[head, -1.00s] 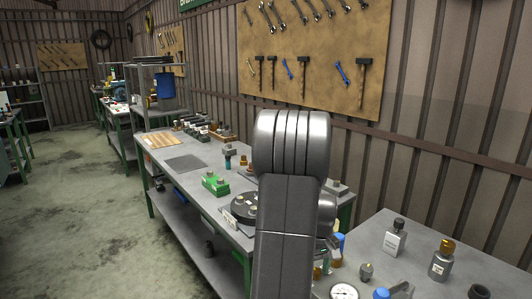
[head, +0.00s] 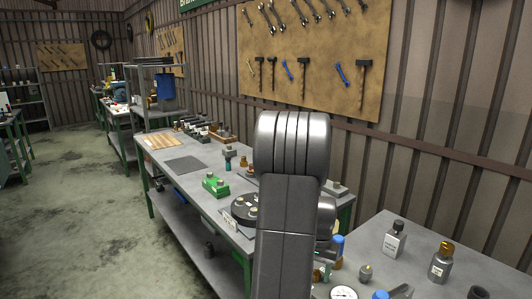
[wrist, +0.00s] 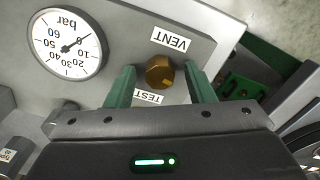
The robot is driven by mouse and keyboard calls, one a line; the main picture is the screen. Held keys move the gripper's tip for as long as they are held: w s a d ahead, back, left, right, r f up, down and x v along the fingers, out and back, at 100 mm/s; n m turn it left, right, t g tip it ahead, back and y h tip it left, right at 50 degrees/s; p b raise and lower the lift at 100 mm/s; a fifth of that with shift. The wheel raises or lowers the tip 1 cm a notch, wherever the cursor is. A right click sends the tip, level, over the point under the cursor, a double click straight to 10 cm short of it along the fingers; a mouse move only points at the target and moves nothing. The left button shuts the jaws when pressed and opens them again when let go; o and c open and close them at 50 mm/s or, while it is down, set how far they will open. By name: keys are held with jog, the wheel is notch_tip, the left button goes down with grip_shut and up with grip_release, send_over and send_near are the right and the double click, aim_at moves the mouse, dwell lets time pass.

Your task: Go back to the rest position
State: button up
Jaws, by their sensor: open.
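My gripper (wrist: 162,84) shows in the wrist view with its two green fingers apart. A brass knob (wrist: 159,73) lies between the fingers in the picture, with a gap on each side. The knob sits on a grey panel (wrist: 120,22) between a VENT label (wrist: 171,39) and a TEST label (wrist: 149,97). In the head view my arm stands upright in front of the benches and hides much of the area behind it. Whether the fingertips reach down around the knob or stay above it is hard to tell.
A round pressure gauge (wrist: 68,42) is left of the knob; it also shows in the head view (head: 343,293). Bottles (head: 395,238) (head: 441,262) stand on the right bench. A green block (head: 215,186) and a dark round fixture (head: 243,211) are on the long bench. The left floor is clear.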

jog(key=m, duration=0.4)
jog(key=shift+m+p, duration=0.3)
dwell(0.3)
jog(key=shift+s+a, duration=0.1)
